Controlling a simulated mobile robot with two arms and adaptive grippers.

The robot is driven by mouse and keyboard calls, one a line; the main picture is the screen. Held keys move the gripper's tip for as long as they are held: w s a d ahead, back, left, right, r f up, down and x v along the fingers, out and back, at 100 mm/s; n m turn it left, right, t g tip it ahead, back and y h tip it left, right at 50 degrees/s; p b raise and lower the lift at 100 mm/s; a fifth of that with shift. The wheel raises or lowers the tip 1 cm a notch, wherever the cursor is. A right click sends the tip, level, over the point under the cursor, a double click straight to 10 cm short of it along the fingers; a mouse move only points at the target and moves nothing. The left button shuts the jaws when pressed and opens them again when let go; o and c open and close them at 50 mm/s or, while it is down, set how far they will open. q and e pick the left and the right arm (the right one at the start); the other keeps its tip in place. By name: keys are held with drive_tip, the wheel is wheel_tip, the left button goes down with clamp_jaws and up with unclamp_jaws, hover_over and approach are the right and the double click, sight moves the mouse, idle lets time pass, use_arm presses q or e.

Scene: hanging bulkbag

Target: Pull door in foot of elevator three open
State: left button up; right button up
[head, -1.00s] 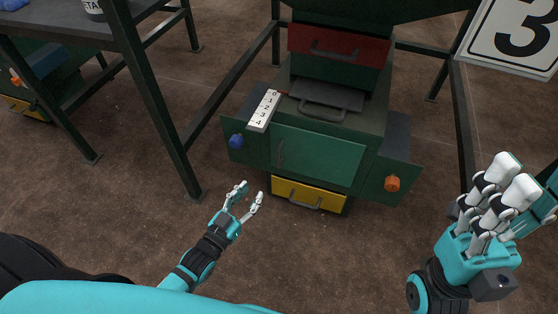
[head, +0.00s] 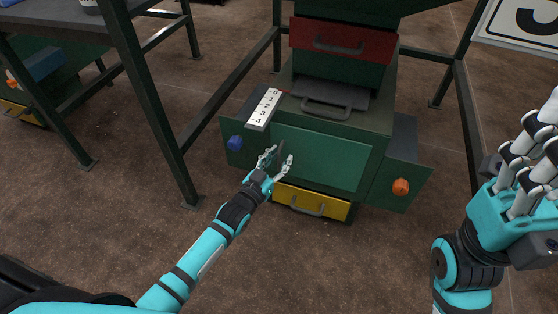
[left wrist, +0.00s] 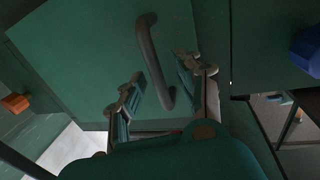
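The green door (head: 325,157) is a flat panel in the front of the elevator foot, and it looks shut. Its dark bar handle shows in the left wrist view (left wrist: 152,55); in the head view my fingers mostly hide it. My left gripper (head: 275,160) is at the left side of the door. In the left wrist view its two fingers (left wrist: 165,90) are apart, one on each side of the handle's lower part. I cannot tell whether they touch it. My right gripper (head: 532,150) is raised at the right, away from the elevator and partly cut off.
A yellow drawer (head: 312,201) is below the door, and a red drawer (head: 343,40) is above. A blue knob (head: 235,143) and an orange knob (head: 400,187) stick out beside the door. A frame leg (head: 155,110) stands left. The floor in front is clear.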

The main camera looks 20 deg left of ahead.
use_arm(q)
clamp_jaws()
idle(0.6)
